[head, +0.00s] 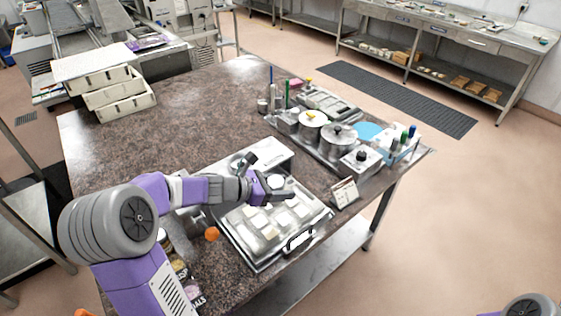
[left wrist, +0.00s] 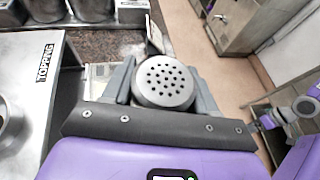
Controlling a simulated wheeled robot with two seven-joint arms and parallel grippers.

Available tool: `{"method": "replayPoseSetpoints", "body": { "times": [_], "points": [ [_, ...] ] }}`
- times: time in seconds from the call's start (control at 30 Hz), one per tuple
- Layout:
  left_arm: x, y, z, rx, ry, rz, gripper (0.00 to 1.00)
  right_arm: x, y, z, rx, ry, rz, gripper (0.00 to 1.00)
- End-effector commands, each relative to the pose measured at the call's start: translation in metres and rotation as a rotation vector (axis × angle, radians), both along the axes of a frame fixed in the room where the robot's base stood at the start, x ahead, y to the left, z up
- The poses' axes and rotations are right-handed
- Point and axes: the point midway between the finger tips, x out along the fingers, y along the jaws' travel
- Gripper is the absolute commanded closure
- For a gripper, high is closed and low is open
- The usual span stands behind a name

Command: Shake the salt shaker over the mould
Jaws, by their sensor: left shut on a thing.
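The salt shaker (left wrist: 163,82) is a grey cylinder with a perforated round top, which faces the camera in the left wrist view. My left gripper (head: 275,189) is shut on it, with a finger on each side. In the head view the shaker's pale top (head: 275,181) shows between the fingers, over the far part of the mould. The mould (head: 236,236) is a metal tray with several pale square cavities, lying on the speckled table. The gripper hides part of it. My right gripper (left wrist: 263,122) shows small at the right of the left wrist view, its jaws unclear.
A metal box marked TOPPING (left wrist: 25,105) stands beside the mould. A small sign (head: 344,193) stands to its right. Lidded pots (head: 338,139) and bottles crowd the right back of the table (head: 190,115). An orange ball-like thing (head: 212,234) lies left of the mould.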

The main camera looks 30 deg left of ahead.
Motion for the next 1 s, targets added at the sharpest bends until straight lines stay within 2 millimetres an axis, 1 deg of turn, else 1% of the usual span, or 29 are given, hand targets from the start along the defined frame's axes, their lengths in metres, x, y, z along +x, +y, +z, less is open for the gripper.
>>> {"method": "replayPoseSetpoints", "body": {
  "times": [0.03,0.1,0.2,0.3,0.43,0.57,1.0],
  "points": [
    [0.005,0.003,0.011,-0.005,0.001,-0.011,0.76,0.000,0.000,0.020,0.000,0.000,0.000,0.12],
    [0.011,0.007,0.012,-0.006,0.001,-0.026,0.76,0.000,0.000,0.030,0.000,0.000,0.000,0.12],
    [0.017,0.010,0.014,-0.007,-0.003,-0.042,0.76,0.000,0.000,0.041,0.000,0.000,0.000,0.12],
    [0.020,0.012,0.013,-0.009,-0.005,-0.051,0.76,0.000,0.000,0.046,0.000,0.000,0.000,0.12],
    [0.021,0.013,0.010,-0.009,-0.006,-0.055,0.76,0.000,0.000,0.045,0.000,0.000,0.000,0.12],
    [0.021,0.013,0.005,-0.009,-0.006,-0.055,0.76,0.000,0.000,0.040,0.000,0.000,0.000,0.12],
    [0.021,0.013,-0.026,-0.009,-0.006,-0.054,0.76,0.000,0.000,0.013,0.000,0.000,0.000,0.12]
  ]
}}
